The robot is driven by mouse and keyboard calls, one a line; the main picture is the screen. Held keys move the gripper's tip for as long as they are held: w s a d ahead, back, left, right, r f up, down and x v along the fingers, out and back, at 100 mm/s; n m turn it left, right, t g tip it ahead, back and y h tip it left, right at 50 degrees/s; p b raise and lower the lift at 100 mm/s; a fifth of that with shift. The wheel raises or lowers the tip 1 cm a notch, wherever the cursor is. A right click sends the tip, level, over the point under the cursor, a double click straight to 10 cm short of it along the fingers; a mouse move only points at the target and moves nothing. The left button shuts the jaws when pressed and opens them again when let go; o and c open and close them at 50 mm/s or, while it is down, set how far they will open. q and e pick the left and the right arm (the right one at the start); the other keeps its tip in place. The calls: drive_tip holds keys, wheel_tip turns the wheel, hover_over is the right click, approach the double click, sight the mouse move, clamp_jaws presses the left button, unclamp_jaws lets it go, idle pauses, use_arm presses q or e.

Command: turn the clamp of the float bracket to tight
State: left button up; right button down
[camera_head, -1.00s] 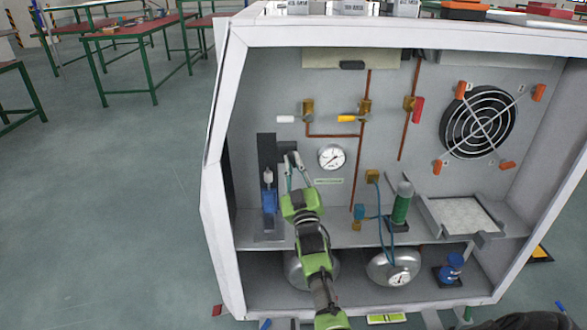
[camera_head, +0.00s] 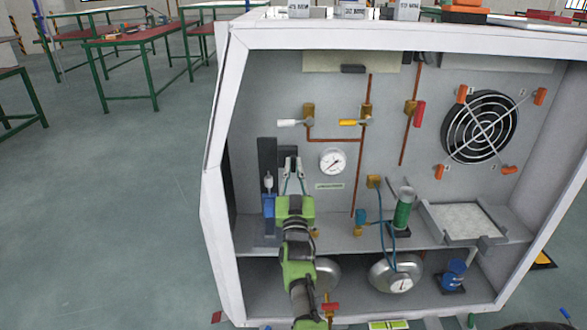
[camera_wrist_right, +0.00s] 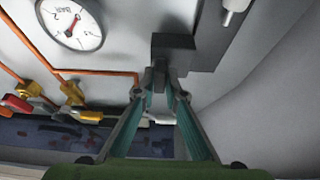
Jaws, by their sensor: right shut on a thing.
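The float bracket (camera_head: 267,156) is a dark upright rail at the left of the cabinet's back wall. A white and blue float part (camera_head: 268,203) sits at its front. A dark clamp block (camera_head: 288,152) juts out on its right side and also shows in the right wrist view (camera_wrist_right: 185,57). My right gripper (camera_head: 293,164) is at this block, its two fingers converging on the small grey clamp lever (camera_wrist_right: 160,74). The fingertips hide part of the lever, so its exact angle is hard to tell. My left gripper is not in view.
A round gauge (camera_head: 333,161) is close to the right of my gripper. Copper pipes with coloured valve handles (camera_head: 352,122) are above it. A green cylinder (camera_head: 403,210) and a tray (camera_head: 462,220) stand on the shelf. The cabinet's left wall (camera_head: 216,170) is near the bracket.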

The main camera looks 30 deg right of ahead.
drive_tip(key=shift+f, duration=0.1)
drive_tip(key=c, duration=2.1)
unclamp_jaws()
wheel_tip(320, 180, up, 10)
drive_tip(key=shift+r, duration=0.1)
